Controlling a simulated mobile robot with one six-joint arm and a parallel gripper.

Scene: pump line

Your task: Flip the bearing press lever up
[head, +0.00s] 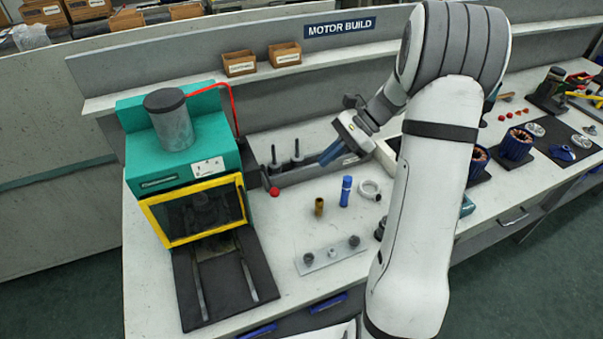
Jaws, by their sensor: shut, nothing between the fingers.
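The bearing press is the teal machine (215,140) at the left of the bench, with a grey cylinder (170,118) on top and a yellow-framed guard (195,212) in front. Its lever shows as a short dark rod with a red ball knob (274,191) at the press's right side; the knob is at the low end of the rod. My gripper (326,158) is to the right of the knob and a little farther back, apart from it. Its blue fingers point down and left. They are shut and empty.
A grey tray (315,172) with upright dark tools lies behind the lever, close to my gripper. A brass cylinder (319,207), a blue cylinder (346,191), a white ring (370,189) and a plate with knobs (331,255) stand in front. Motor parts lie at right.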

